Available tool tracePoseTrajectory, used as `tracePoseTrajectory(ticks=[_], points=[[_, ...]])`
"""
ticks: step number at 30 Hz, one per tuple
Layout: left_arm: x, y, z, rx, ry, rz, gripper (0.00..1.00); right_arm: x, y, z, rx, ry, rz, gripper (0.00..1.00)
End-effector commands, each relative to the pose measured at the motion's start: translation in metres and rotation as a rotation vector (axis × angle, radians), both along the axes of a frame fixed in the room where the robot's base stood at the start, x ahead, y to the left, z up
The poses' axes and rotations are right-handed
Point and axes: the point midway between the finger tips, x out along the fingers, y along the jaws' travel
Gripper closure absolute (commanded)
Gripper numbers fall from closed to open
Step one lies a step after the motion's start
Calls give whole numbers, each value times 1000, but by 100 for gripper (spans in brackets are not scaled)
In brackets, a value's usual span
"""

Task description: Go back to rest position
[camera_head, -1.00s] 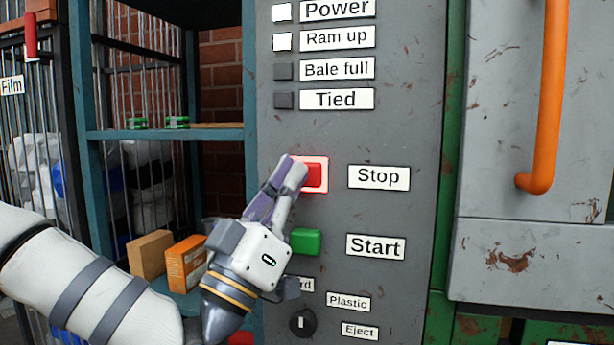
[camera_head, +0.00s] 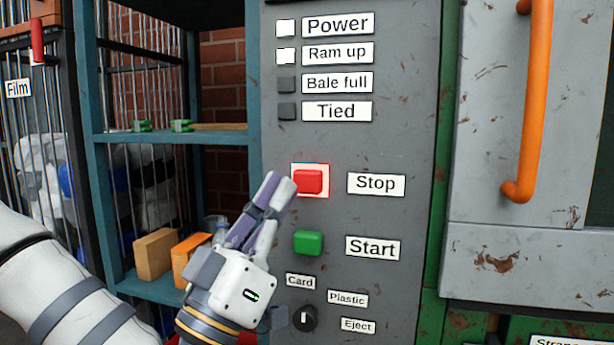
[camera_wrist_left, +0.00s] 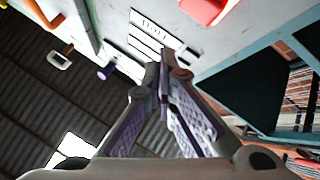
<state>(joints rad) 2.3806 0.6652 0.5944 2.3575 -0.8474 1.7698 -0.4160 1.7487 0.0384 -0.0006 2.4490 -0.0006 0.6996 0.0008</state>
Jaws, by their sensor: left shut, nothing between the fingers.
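My left gripper (camera_head: 281,182) is shut and empty in front of the grey control panel (camera_head: 400,120). The Stop button has a bright white and red surround. The green Start button (camera_head: 308,242) is right of the fingers. In the left wrist view the shut fingers (camera_wrist_left: 168,68) point up toward the panel, and a red button (camera_wrist_left: 205,8) shows at the top. My right gripper is not in view.
A blue-green shelf (camera_head: 170,136) stands left of the panel, holding small boxes (camera_head: 153,254) near my left wrist. A selector knob (camera_head: 303,318) sits low on the panel. An orange handle (camera_head: 527,100) juts out at right.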

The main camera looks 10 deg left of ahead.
Motion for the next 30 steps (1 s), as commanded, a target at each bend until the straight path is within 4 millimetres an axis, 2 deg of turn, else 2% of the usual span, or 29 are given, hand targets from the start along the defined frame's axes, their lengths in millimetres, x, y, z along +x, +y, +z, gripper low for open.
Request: tracePoseTrajectory(ticks=[1, 4, 13, 14, 16, 17, 19, 20, 21, 23, 24, 26, 27, 29, 30], points=[[-9, 0, 6, 1, -9, -1, 100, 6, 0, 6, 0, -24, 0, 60], [-17, 0, 4, 0, -6, -1, 100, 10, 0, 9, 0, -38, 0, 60], [-18, 1, -1, 0, 1, 0, 100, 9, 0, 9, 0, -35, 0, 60], [-17, 0, -3, 4, 7, -1, 100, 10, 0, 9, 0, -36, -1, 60], [-12, -7, -20, 33, 67, -16, 100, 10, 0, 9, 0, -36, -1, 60], [-8, -13, -36, 58, 116, -28, 100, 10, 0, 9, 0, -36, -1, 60], [0, -29, -89, 137, 284, -69, 100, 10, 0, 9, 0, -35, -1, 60], [2, -36, -118, 177, 373, -88, 100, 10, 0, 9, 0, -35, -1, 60], [1, -43, -158, 229, 497, -114, 100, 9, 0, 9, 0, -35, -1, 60], [-8, -50, -218, 303, 683, -148, 100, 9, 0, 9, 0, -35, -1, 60], [-19, -52, -257, 348, 806, -169, 100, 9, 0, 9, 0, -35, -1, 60], [-42, -50, -313, 412, 992, -192, 100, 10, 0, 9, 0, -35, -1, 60], [-61, -46, -348, 453, 1119, -204, 100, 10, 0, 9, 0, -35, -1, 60], [-95, -35, -397, 512, 1308, -215, 100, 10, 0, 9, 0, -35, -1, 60], [-121, -25, -426, 550, 1434, -216, 100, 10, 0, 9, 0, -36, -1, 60]])
